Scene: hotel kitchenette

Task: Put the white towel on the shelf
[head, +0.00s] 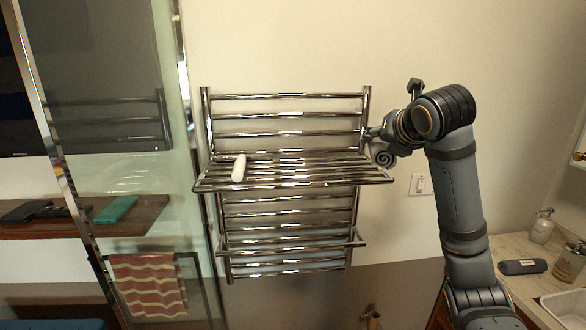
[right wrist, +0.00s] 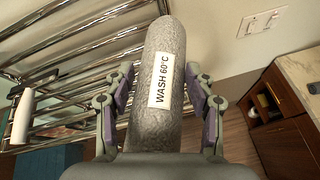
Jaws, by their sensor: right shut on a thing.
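A white rolled towel (head: 239,168) lies on the chrome rack's shelf (head: 330,172), left of its middle. It also shows at the left of the right wrist view (right wrist: 22,116). My right gripper (head: 374,138) is just off the right end of the shelf, partly hidden by its own wrist. In the right wrist view, its fingers (right wrist: 160,108) are on both sides of a grey rolled towel (right wrist: 168,55) with a "WASH 60°C" label. The towel's spiral end (head: 383,157) shows below the wrist in the head view. My left gripper is out of view.
The shelf's right part is bare. A lower rail (head: 300,246) juts out below it. A glass panel (head: 165,120) stands at the left. A counter (head: 515,245) at the right holds a dark roll (head: 523,266) and bottles.

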